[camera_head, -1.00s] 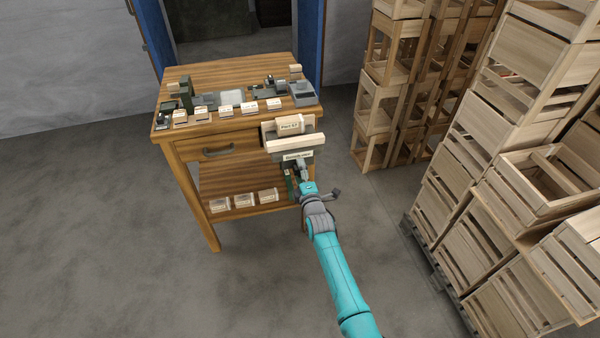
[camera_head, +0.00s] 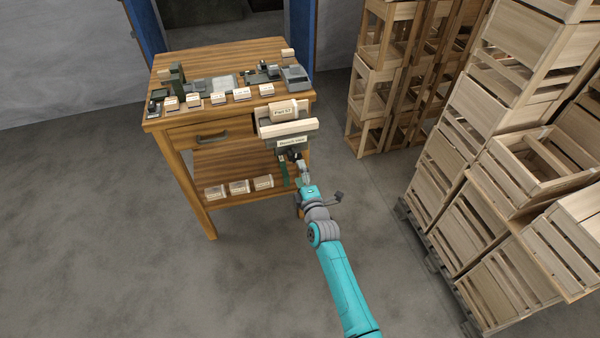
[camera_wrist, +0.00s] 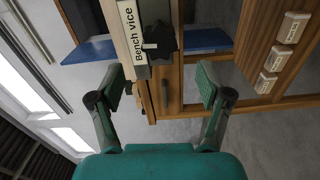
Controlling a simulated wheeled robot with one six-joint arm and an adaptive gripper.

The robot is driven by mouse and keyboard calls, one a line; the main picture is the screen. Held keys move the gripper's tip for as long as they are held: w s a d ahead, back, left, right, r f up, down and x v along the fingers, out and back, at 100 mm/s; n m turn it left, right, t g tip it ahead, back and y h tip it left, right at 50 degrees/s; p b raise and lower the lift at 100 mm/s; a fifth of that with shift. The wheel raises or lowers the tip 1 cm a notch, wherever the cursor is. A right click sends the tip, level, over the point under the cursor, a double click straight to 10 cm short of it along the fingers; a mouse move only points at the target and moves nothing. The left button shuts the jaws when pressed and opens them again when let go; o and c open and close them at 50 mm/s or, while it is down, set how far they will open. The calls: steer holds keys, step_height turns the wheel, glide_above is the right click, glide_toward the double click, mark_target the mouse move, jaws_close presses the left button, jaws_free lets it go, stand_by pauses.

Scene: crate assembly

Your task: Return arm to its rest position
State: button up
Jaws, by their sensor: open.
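My gripper (camera_wrist: 162,80) is open and empty in the wrist view, its two dark green fingers spread wide. In the head view my gripper (camera_head: 300,170) is at the end of the teal arm, small and partly hard to make out. It is just in front of and below the bench vice (camera_head: 293,143) on the table's right front corner. In the wrist view the vice's white label and dark knob (camera_wrist: 160,38) lie ahead of the fingers, with a visible gap. The arm is stretched out from the bottom of the head view towards the table.
The wooden table (camera_head: 225,57) carries several small labelled parts and grey trays. A pale block labelled as a part (camera_head: 284,111) is at the vice. Several labelled boxes (camera_head: 239,187) lie on the lower shelf. Stacked wooden crates (camera_head: 480,170) stand on the right. The left floor is clear.

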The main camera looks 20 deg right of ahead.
steer(key=s+f+m+g, duration=0.1)
steer(key=s+f+m, duration=0.25)
steer(key=s, duration=1.35)
steer(key=s+f+m+g, duration=0.15)
steer(key=s+m, duration=0.35)
steer(key=s, duration=1.2)
steer(key=s+r+m, duration=0.4)
steer(key=s+r, duration=0.4)
steer(key=s, duration=0.4)
steer(key=s+r+m, duration=0.4)
steer(key=s+r, duration=0.4)
steer(key=s, duration=0.4)
steer(key=shift+s+d+m+g, duration=0.25)
steer(key=shift+s+m+g, duration=0.05)
steer(key=shift+m+g, duration=0.05)
